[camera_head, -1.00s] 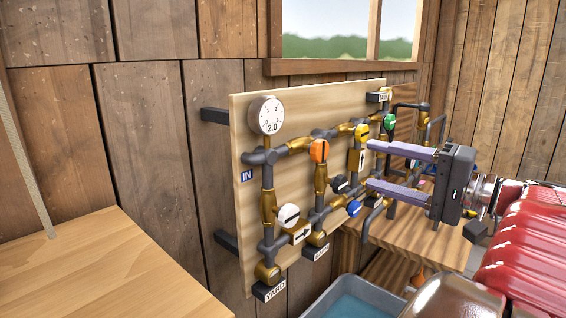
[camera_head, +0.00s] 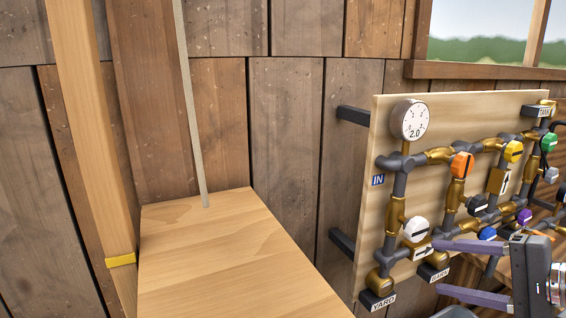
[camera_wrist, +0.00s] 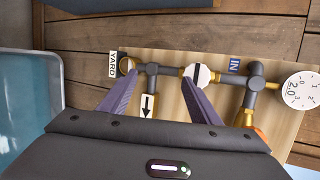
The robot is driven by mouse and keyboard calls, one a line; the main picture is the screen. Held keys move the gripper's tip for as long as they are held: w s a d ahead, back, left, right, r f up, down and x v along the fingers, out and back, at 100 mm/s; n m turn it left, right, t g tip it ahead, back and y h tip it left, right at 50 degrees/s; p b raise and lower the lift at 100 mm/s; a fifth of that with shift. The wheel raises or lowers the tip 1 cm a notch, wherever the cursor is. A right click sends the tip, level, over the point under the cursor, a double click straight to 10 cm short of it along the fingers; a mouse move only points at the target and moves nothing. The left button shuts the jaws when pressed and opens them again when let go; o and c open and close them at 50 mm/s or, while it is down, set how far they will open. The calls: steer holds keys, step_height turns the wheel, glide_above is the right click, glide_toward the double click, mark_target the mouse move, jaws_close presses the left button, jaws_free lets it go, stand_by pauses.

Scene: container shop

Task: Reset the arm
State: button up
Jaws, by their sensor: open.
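My gripper (camera_head: 478,271) is at the lower right of the head view, with its two purple fingers apart and nothing between them. It is in front of the lower part of a wooden board (camera_head: 381,130) that carries pipes and valves. In the wrist view my gripper (camera_wrist: 160,92) also shows its fingers spread. The white valve knob (camera_wrist: 202,75) and the YARD label (camera_wrist: 113,64) appear beyond the fingertips. In the head view the white knob (camera_head: 416,229) is just left of the fingers. Whether the fingers touch any pipe cannot be told.
The board also holds a gauge (camera_head: 411,119), an orange knob (camera_head: 461,165) and a yellow knob (camera_head: 513,151). A blue-lined tub (camera_wrist: 28,100) shows at left in the wrist view.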

steer(key=s+a+f+n+g+h, duration=0.2)
steer(key=s+a+f+n+h, duration=0.2)
steer(key=a, duration=0.5)
steer(key=s+a+f+n+g+h, duration=0.3)
steer(key=s+a+f+n+h, duration=0.1)
steer(key=a+f+n, duration=0.4)
steer(key=shift+a+n, duration=0.3)
steer(key=shift+a, duration=0.25)
steer(key=shift+s, duration=0.1)
stand_by(1.1)
